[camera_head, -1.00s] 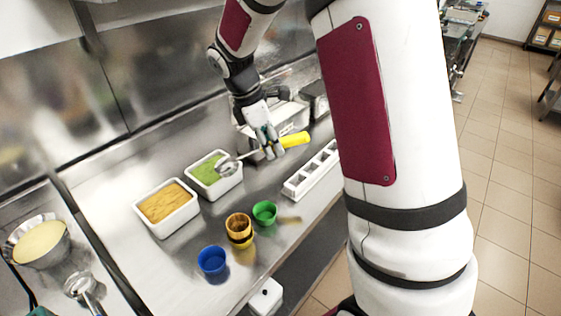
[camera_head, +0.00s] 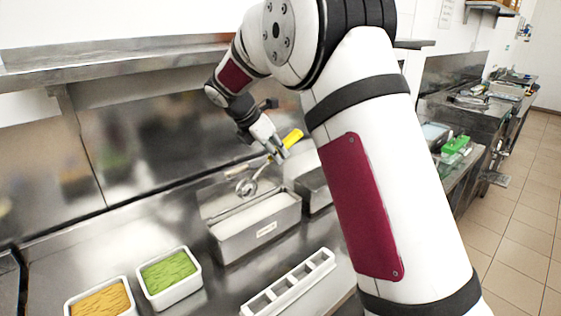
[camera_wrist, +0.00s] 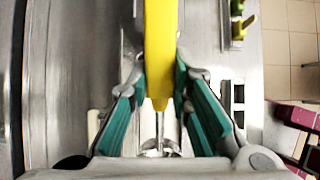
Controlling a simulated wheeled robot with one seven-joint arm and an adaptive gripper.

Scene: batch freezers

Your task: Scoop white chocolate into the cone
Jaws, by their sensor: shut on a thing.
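My gripper (camera_head: 272,148) is shut on the yellow handle of a scoop (camera_head: 292,138). In the wrist view the yellow handle (camera_wrist: 160,60) lies between the green finger pads of my gripper (camera_wrist: 160,88). The metal scoop head (camera_head: 246,187) is above a metal bin (camera_head: 262,233) with pale contents and a small label on its front. In the wrist view the scoop's metal end (camera_wrist: 158,146) shows only in part. No cone can be made out in the current views. I cannot tell whether the scoop head holds anything.
A white tub of green ice cream (camera_head: 170,277) and one of orange ice cream (camera_head: 99,301) stand at the lower left. A white slotted holder (camera_head: 290,288) lies in front of the bin. Another metal bin (camera_head: 315,186) is beside it, partly behind my arm. A steel shelf (camera_head: 110,65) runs above.

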